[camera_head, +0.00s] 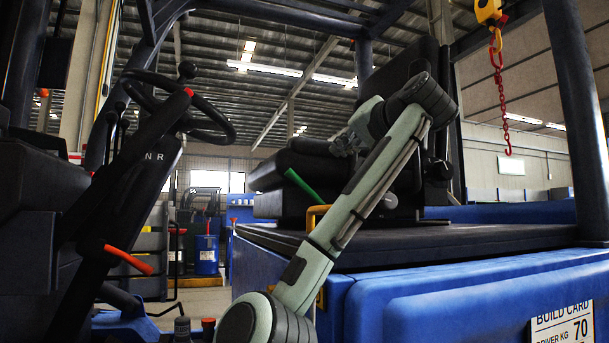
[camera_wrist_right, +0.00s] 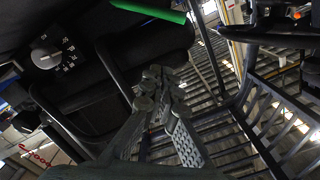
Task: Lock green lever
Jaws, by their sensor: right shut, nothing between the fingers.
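The green lever (camera_head: 301,187) sticks out from the side of the black seat base in the head view, slanting up to the left. It also shows at the top edge of the right wrist view (camera_wrist_right: 150,11). My right gripper (camera_head: 341,147) is above and to the right of the lever, near the seat. In the right wrist view its fingertips (camera_wrist_right: 160,88) are together with nothing between them. They are apart from the lever. The lever's lock or latch state cannot be told. My left gripper is out of view.
The black seat (camera_head: 292,167) is close to my right gripper. A steering wheel (camera_head: 186,107) and a red-handled lever (camera_head: 129,260) stand at the left. A numbered dial (camera_wrist_right: 46,56) is at left in the wrist view. A yellow hook block with a red chain (camera_head: 500,80) hangs at the upper right.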

